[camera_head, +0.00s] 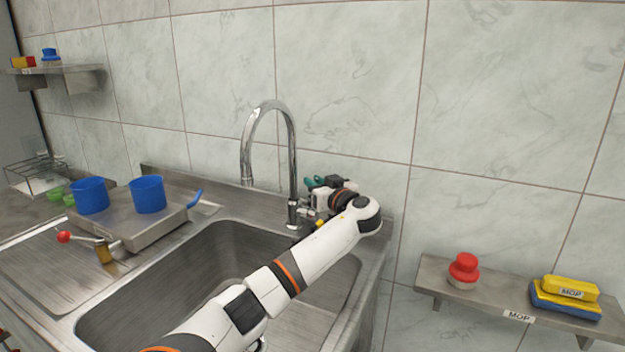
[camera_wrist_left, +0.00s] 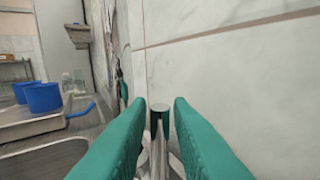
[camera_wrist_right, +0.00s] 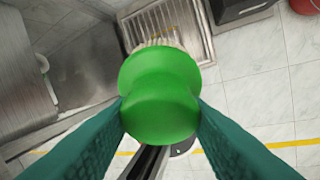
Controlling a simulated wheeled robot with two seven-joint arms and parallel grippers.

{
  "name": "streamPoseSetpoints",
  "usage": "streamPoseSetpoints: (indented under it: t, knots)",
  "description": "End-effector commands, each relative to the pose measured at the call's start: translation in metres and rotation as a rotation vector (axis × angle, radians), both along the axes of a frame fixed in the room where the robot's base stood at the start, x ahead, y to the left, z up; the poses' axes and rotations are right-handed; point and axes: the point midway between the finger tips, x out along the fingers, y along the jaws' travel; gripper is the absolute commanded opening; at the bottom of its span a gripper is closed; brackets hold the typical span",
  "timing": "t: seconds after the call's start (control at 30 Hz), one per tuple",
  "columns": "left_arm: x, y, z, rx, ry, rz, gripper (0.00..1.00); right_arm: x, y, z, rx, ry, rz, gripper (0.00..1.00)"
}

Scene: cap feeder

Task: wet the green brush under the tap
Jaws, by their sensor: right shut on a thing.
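The chrome tap (camera_head: 285,125) stands behind the sink (camera_head: 200,275), its spout arching over the basin. My left gripper (camera_head: 311,185) is beside the tap's lower body, partly hidden by its own wrist. In the left wrist view, its teal fingers (camera_wrist_left: 160,106) are apart, with a chrome cylindrical part (camera_wrist_left: 159,114) between them. My right gripper (camera_wrist_right: 160,112) shows only in its own wrist view, shut on the green brush (camera_wrist_right: 159,92). The brush's rounded green handle faces that camera. Its pale bristles show just beyond and are mostly hidden.
Two blue cups (camera_head: 147,194) stand on a metal box (camera_head: 160,226) left of the sink. A red-knobbed lever (camera_head: 64,237) is at its front. The right shelf (camera_head: 440,285) holds a red brush (camera_head: 463,269) and sponges (camera_head: 567,297). The tiled wall is close behind the tap.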

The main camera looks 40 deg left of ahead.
Motion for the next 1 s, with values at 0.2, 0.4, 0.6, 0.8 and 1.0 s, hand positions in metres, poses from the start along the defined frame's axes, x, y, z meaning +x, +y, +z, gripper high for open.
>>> streamPoseSetpoints:
  t: [0.2, 0.4, 0.6, 0.8, 1.0]
  knots:
    - [0.004, 0.014, 0.000, -0.001, 0.000, -0.001, 0.19, 0.000, 0.000, 0.002, 0.000, 0.000, 0.000, 0.18]
    - [0.004, 0.015, 0.000, -0.001, -0.001, -0.001, 0.19, 0.000, 0.000, 0.002, 0.000, 0.000, 0.000, 0.18]
    - [0.004, 0.015, 0.000, -0.001, 0.000, -0.001, 0.00, 0.000, 0.000, 0.002, 0.000, 0.000, 0.000, 0.18]
    - [0.004, 0.014, 0.000, -0.001, 0.000, -0.001, 0.00, 0.000, 0.000, 0.002, 0.000, 0.000, 0.000, 0.18]
    - [0.003, 0.013, -0.004, 0.007, -0.026, -0.004, 0.00, 0.000, 0.000, -0.011, 0.000, 0.000, 0.000, 0.18]
